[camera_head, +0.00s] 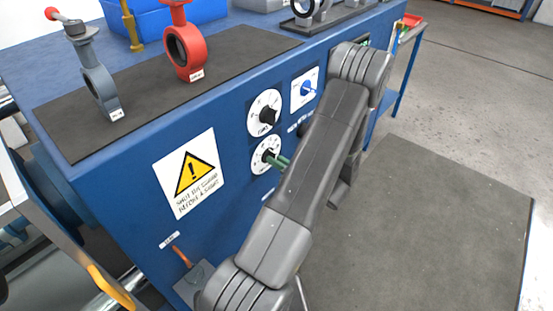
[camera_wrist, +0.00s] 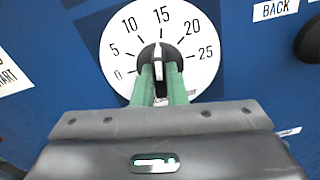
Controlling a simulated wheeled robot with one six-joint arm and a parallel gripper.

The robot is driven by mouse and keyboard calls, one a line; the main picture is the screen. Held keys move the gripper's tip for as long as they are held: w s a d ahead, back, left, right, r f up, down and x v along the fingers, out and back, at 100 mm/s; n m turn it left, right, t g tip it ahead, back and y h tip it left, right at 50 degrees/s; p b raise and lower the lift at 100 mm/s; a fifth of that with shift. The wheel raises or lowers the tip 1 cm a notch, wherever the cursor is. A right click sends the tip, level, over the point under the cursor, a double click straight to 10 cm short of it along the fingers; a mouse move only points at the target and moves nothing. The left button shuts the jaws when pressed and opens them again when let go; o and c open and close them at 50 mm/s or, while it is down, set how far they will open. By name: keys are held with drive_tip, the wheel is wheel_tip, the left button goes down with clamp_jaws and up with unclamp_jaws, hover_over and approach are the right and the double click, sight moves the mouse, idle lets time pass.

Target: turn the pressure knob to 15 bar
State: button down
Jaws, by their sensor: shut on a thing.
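The pressure knob (camera_wrist: 173,56) is black with a white pointer line. It sits in the middle of a white round dial (camera_wrist: 197,74) numbered 0 to 25 in the wrist view. The pointer stands almost straight up, at or just left of the 15 mark. My gripper (camera_wrist: 159,72) is shut on the knob, with one green finger on each side of it. In the head view, the lower white dial (camera_head: 259,160) is on the front of the blue bench, with my green fingers (camera_head: 279,162) reaching it from the right.
Another dial with a black knob (camera_head: 267,115) is just above, and a blue switch (camera_head: 307,88) is up right of it. A warning sign (camera_head: 188,174) is to the left. Red (camera_head: 186,50) and grey (camera_head: 99,88) valves stand on the bench mat. Floor at right is clear.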

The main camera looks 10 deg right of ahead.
drive_tip(key=shift+m, duration=0.6)
drive_tip(key=shift+f, duration=0.1)
drive_tip(key=c, duration=1.5)
unclamp_jaws()
drive_tip(key=shift+o, duration=0.2)
drive_tip(key=v, duration=1.3)
drive_tip(key=shift+s+d+b, duration=0.25)
drive_tip(key=shift+s+b, duration=0.05)
drive_tip(key=shift+b, duration=0.15)
drive_tip(key=p+x, duration=0.1)
drive_tip(key=x, duration=1.3)
